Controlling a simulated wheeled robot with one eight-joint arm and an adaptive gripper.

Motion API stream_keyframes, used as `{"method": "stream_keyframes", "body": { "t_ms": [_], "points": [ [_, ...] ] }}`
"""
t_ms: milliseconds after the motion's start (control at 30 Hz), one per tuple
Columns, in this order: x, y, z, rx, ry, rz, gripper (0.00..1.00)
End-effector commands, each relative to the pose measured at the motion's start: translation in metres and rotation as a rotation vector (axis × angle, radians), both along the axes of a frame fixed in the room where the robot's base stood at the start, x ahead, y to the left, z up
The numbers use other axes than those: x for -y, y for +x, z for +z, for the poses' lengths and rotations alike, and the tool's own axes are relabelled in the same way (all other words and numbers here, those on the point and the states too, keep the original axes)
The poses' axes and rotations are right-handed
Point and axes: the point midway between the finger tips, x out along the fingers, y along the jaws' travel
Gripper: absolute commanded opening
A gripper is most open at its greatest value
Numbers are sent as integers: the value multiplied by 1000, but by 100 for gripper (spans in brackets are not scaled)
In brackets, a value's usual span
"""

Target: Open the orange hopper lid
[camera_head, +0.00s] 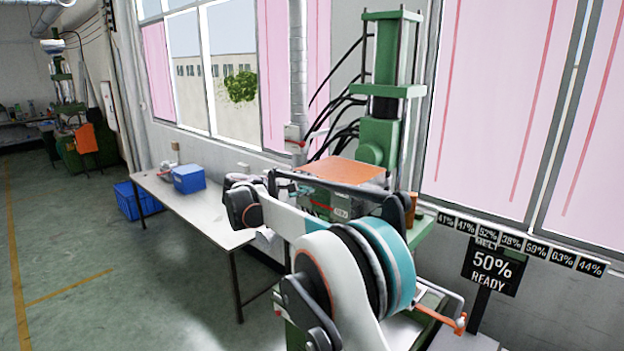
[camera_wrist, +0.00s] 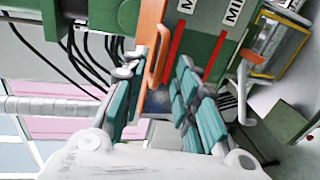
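The orange hopper lid (camera_head: 345,169) lies roughly flat on top of the green machine in the head view and looks closed. In the wrist view its orange edge and looped handle (camera_wrist: 163,60) show at the top middle. I cannot tell whether that finger touches the handle. In the head view my gripper (camera_head: 286,190) is small beside the lid's left front side, partly hidden by my arm.
The green press column (camera_head: 385,140) with black hoses rises behind the lid. A white table (camera_head: 195,205) with a blue bin (camera_head: 188,179) stands to the left. A sign (camera_head: 493,266) reading 50% READY stands at right. Open floor lies at left.

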Motion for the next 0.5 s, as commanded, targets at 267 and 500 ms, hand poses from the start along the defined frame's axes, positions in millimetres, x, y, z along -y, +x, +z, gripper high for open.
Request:
{"method": "stream_keyframes", "body": {
  "t_ms": [267,500],
  "points": [
    [21,26,-6,0,0,-1,28],
    [23,30,-8,0,0,1,28]
  ]
}}
